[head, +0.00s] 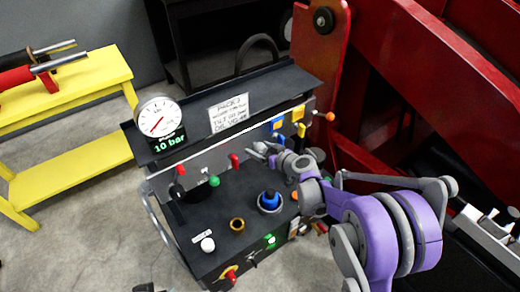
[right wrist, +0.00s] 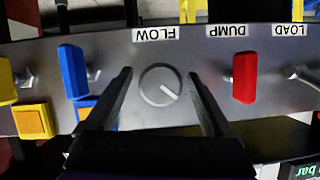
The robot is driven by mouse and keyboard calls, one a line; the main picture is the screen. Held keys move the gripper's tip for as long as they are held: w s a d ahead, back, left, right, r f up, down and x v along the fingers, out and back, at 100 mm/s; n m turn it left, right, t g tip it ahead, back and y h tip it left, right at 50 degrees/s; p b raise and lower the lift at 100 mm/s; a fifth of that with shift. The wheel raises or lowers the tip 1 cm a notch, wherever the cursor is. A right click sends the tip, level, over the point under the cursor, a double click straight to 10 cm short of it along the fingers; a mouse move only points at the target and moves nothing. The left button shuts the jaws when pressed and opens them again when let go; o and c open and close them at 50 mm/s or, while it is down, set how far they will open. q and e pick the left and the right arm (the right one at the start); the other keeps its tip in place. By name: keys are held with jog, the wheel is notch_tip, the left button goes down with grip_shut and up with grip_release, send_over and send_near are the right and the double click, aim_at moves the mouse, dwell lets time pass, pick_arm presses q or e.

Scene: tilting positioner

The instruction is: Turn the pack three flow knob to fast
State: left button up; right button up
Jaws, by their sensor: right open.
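The pack three console carries a sign reading PACK 3 (head: 230,112). The flow knob (right wrist: 160,86) is a round grey dial under an upside-down FLOW label (right wrist: 155,34) in the right wrist view. Its white pointer line slants to the lower right there. My right gripper (head: 262,150) reaches the console's upright panel in the head view. In the right wrist view its open fingers (right wrist: 162,78) stand on either side of the knob, with gaps showing between them and the dial. The knob is hidden in the head view. My left gripper is not clearly seen.
In the right wrist view a red lever (right wrist: 243,78) and a blue lever (right wrist: 73,72) flank the fingers. Red machinery (head: 420,90) stands close on the right.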

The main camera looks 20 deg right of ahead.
jog(key=c, duration=1.3)
jog(key=shift+c, duration=0.2)
